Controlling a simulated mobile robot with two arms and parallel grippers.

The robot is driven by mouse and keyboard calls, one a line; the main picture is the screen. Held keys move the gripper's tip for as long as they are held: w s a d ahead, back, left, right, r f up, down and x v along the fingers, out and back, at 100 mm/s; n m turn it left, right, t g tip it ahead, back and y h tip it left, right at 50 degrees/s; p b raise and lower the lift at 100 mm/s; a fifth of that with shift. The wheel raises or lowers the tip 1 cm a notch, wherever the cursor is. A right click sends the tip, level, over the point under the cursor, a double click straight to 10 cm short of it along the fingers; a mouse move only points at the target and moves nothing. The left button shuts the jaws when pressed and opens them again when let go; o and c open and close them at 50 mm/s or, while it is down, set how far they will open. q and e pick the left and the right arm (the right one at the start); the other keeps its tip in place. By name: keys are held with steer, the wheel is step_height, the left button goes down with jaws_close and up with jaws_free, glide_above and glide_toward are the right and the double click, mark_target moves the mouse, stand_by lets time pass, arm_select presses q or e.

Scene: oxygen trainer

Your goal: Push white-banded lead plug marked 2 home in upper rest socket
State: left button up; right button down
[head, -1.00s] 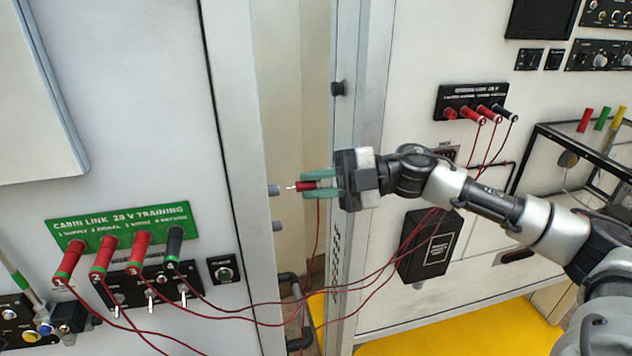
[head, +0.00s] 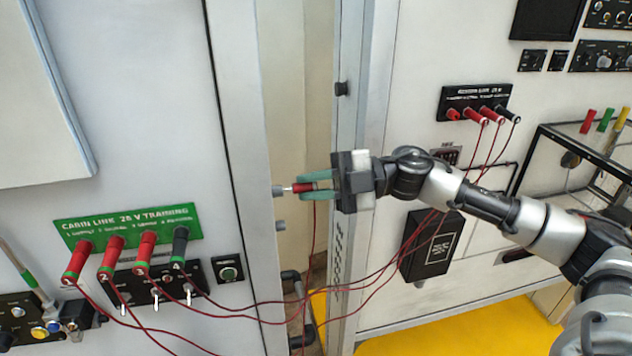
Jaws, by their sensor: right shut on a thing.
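My right gripper (head: 318,187) is shut on a red lead plug (head: 302,188) at the edge of the left cabinet. The plug lies roughly level, its bare metal pin pointing left. The pin tip is at the mouth of the upper grey rest socket (head: 278,191); whether it has entered I cannot tell. The red body is clear of the socket. The lower rest socket (head: 279,225) sits below, empty. The fingers cover part of the plug, and its band and number are not readable. A thin red lead hangs down from it. My left gripper is not in view.
A black link panel (head: 478,101) on the right cabinet also holds plugs. Red leads (head: 385,268) span the gap between cabinets. A grey door post (head: 349,120) stands behind my gripper.

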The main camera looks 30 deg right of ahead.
steer(key=shift+a+p, duration=0.45)
steer(key=shift+w+a, duration=0.1)
steer(key=shift+a, duration=0.2)
steer(key=c, duration=1)
jaws_free()
steer(key=shift+w+a, duration=0.1)
steer(key=shift+a, duration=0.05)
